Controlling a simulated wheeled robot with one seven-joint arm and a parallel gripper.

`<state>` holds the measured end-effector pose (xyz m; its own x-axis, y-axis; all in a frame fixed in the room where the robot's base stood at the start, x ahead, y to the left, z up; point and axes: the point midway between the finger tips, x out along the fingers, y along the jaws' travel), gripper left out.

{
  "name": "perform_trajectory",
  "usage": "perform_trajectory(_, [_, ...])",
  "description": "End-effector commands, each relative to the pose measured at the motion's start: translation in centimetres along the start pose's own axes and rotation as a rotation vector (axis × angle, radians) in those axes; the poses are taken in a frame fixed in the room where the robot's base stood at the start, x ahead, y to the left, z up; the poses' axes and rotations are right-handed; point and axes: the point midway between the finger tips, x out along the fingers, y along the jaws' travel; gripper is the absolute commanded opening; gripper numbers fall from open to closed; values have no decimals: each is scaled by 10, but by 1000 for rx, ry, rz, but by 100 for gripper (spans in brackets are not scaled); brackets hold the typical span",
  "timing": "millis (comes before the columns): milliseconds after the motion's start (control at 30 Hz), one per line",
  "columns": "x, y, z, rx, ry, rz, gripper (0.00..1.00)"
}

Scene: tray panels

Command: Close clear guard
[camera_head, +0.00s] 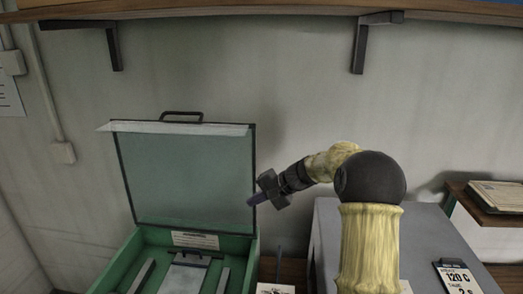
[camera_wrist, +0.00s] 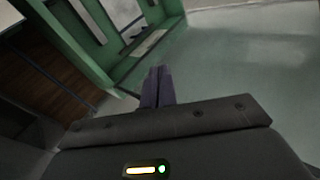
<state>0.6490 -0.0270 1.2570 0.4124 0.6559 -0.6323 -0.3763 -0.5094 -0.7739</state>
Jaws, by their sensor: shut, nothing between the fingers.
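The clear guard (camera_head: 185,178) stands raised, close to upright, at the back of a green tray (camera_head: 248,246) in the head view. It has a dark frame, a pale strip along its top and a dark handle (camera_head: 181,115) above. My gripper (camera_head: 252,201) is shut and empty, by the guard's right edge at mid-height. I cannot tell whether it touches the guard. In the wrist view my gripper's fingers (camera_wrist: 157,84) are together, with the greenish guard panel (camera_wrist: 225,90) beyond them and the green tray wall (camera_wrist: 84,52) at upper left.
A grey box-like surface (camera_head: 425,235) lies right of the tray, with a dark label display (camera_head: 458,278) on it. A wooden shelf (camera_head: 485,207) is at far right. An overhead shelf with brackets (camera_head: 359,45) runs along the wall. Open air lies before the guard.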

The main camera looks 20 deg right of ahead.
Motion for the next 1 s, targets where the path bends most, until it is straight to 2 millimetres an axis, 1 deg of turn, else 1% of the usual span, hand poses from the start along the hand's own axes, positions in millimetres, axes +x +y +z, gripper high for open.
perform_trajectory(33, [-10, -6, -25, 25, 14, -88, 0])
perform_trajectory(100, [-28, -19, -56, 47, 32, -220, 0])
perform_trajectory(167, [-48, -28, -81, 59, 52, -335, 0])
perform_trajectory(200, [-62, -33, -96, 61, 67, -407, 0])
perform_trajectory(300, [-96, -39, -125, 58, 100, -558, 0])
perform_trajectory(333, [-105, -40, -131, 55, 108, -592, 0])
perform_trajectory(400, [-120, -42, -140, 48, 123, -649, 0])
perform_trajectory(500, [-129, -43, -145, 43, 131, -681, 0])
perform_trajectory(833, [-127, -45, -144, 44, 130, -678, 0])
perform_trajectory(1000, [-118, -55, -146, 44, 127, -679, 0])
